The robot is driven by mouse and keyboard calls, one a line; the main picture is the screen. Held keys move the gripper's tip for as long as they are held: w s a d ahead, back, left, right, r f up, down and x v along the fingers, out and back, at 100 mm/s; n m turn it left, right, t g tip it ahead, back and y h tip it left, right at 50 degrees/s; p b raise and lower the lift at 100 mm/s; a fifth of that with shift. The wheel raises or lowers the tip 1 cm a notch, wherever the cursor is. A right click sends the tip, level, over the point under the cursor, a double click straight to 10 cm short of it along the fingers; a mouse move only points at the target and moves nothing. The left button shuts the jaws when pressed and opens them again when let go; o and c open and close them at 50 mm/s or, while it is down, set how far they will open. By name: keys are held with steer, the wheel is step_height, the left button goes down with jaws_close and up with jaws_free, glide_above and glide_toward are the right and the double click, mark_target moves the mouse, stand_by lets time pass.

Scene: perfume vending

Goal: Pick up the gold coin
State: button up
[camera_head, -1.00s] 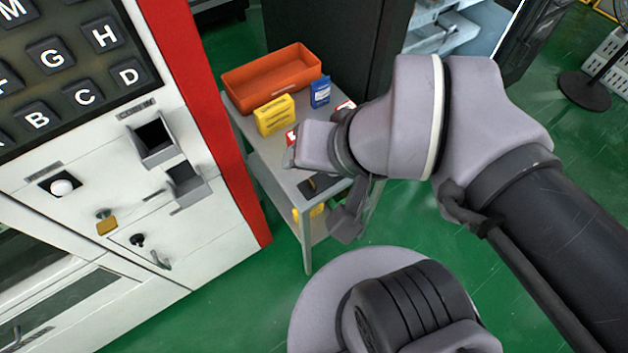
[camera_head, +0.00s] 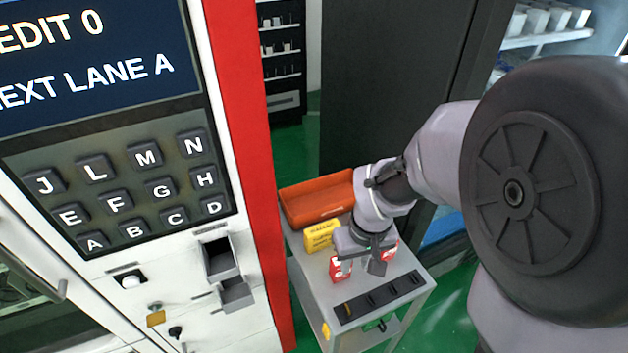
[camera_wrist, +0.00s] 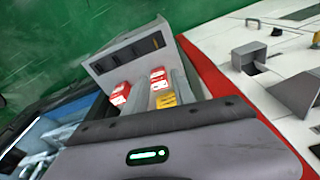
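A small gold-coloured spot (camera_wrist: 155,42), probably the gold coin, sits in one slot of a dark strip (camera_wrist: 130,53) on the grey cart. The strip (camera_head: 378,297) also shows in the head view along the cart's near edge. My gripper (camera_head: 362,266) hangs over the cart top, behind the strip, pointing down among small boxes. In the wrist view my gripper (camera_wrist: 160,92) has its two grey fingers apart, with no object held between them. The cart top close to the fingers is partly hidden by my gripper.
Red-and-white boxes (camera_head: 340,268) stand by my fingers. A yellow box (camera_head: 320,235) and an orange bin (camera_head: 316,200) are behind. The vending machine's red edge (camera_head: 243,120) borders the cart (camera_head: 311,290) on the left. Green floor lies at right.

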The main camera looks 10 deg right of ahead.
step_height(320, 180, down, 4)
steer(key=n+g+p, duration=0.1)
steer(key=n+p, duration=0.1)
steer(key=b, duration=0.4)
glide_above(347, 310)
steer(key=f, duration=1.3)
steer(key=shift+w+d+f, duration=0.1)
steer(key=shift+w+d, duration=0.05)
steer(key=shift+d, duration=0.05)
step_height(347, 310, down, 6)
steer(key=shift+w+a+r+b, duration=0.1)
steer(key=shift+b, duration=0.8)
jaws_close()
